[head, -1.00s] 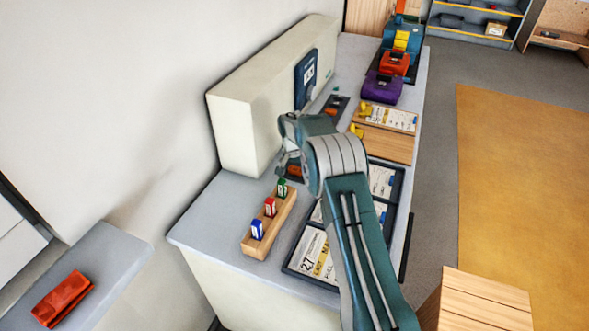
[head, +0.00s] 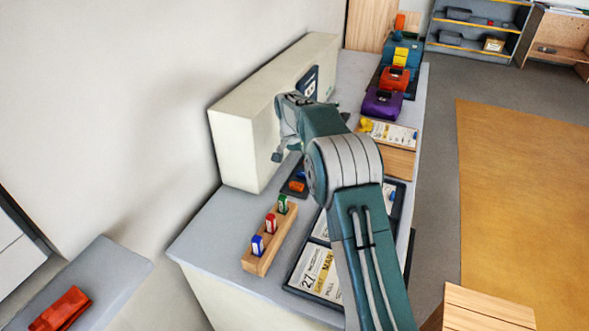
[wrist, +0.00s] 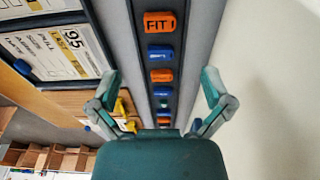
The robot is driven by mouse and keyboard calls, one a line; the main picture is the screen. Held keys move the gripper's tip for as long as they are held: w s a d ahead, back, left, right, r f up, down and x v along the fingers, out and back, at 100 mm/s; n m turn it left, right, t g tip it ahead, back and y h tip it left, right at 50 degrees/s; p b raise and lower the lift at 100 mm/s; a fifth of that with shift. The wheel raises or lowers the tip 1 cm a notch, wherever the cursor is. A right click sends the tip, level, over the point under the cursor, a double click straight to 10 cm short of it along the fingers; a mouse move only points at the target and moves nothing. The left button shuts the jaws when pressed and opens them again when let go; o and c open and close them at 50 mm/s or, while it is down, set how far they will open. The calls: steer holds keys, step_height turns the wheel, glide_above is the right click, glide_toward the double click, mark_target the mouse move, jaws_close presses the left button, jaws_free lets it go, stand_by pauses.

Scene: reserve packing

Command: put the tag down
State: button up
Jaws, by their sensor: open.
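In the wrist view, an orange tag (wrist: 160,22) marked "FIT" lies in a narrow dark strip tray (wrist: 183,36). A blue tag (wrist: 160,53) and another orange tag (wrist: 161,75) lie in line with it, with smaller ones beyond. My gripper (wrist: 160,95) is open and empty, its fingers spread to either side of the strip. In the head view, an orange tag (head: 297,186) shows in the near end of the tray, below and right of my gripper (head: 278,155). My arm hides much of the tray there.
A wooden block (head: 257,265) holds blue, red and green tags upright at the counter's near end. A dark tray of printed cards (head: 318,272) lies right of it. A cream box (head: 240,150) stands along the wall side. Purple, red and teal items (head: 382,102) stand at the far end.

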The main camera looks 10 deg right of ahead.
steer(key=s+r+n+t, duration=0.2)
steer(key=s+r+n, duration=0.1)
steer(key=s+r, duration=1.5)
steer(key=s+d+f+n+t, duration=0.1)
steer(key=s+f+n+t, duration=0.1)
steer(key=s, duration=2.3)
steer(key=shift+s+n+y, duration=0.4)
steer(key=shift+n, duration=0.4)
steer(key=shift+c, duration=0.3)
